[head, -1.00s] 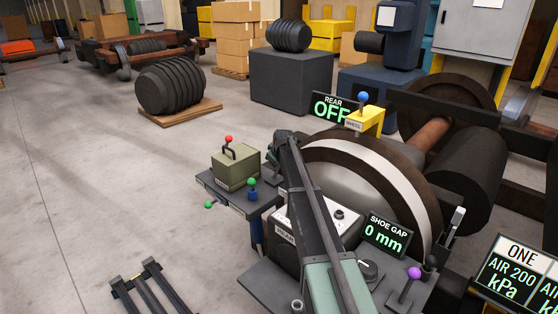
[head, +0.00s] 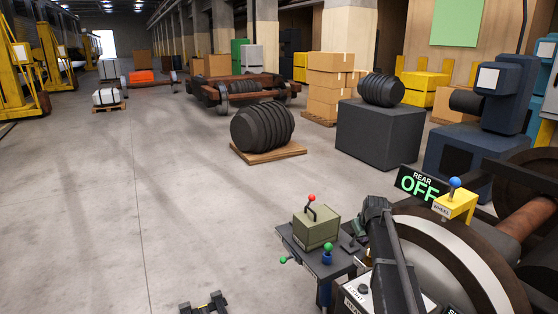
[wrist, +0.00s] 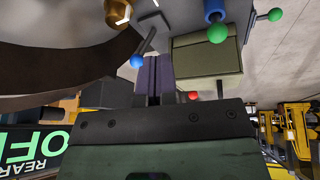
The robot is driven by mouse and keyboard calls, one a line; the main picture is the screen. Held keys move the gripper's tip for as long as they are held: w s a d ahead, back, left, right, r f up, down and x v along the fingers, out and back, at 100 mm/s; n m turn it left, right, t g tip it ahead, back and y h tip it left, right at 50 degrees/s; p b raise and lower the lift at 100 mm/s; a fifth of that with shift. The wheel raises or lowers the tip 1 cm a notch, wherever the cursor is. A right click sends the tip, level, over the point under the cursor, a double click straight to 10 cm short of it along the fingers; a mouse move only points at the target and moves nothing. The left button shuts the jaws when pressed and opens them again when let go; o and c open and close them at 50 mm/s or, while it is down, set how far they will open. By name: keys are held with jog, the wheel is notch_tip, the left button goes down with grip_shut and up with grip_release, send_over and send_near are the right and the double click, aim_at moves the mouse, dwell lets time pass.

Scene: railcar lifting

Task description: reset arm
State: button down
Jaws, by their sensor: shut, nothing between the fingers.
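My gripper (wrist: 153,75) is in the wrist view, its two dark fingers side by side, shut and empty. In the head view my arm rises from the lower right and bends down beside the olive control box (head: 316,229), which has a red-knobbed lever (head: 311,198); my gripper is hard to make out there behind the arm. In the wrist view the olive box (wrist: 206,52) is just right of my fingers. A green knob (head: 328,248) and another green knob (head: 283,260) are on the grey stand. Whether the fingers touch anything cannot be told.
A large wheel (head: 450,245) stands right of my arm, with a yellow block (head: 455,206) and blue knob (head: 455,182) by it. A REAR OFF display (head: 419,186) stands behind. Open floor (head: 90,210) lies left; a ribbed black spring (head: 262,127) sits on a pallet.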

jog(key=s+a+r+g+p, duration=0.1)
jog(key=s+a, duration=0.5)
jog(key=s, duration=0.4)
jog(key=s+a+r+m+g+p, duration=0.1)
jog(key=s+a+g+p, duration=0.1)
jog(key=s+a, duration=0.4)
jog(key=s+a+r+g+p, duration=0.1)
jog(key=s+a, duration=0.5)
jog(key=s, duration=1)
jog(key=shift+s+a+r+m+g, duration=0.15)
jog(key=shift+a+r+m+g, duration=0.15)
jog(key=shift+a+m, duration=0.1)
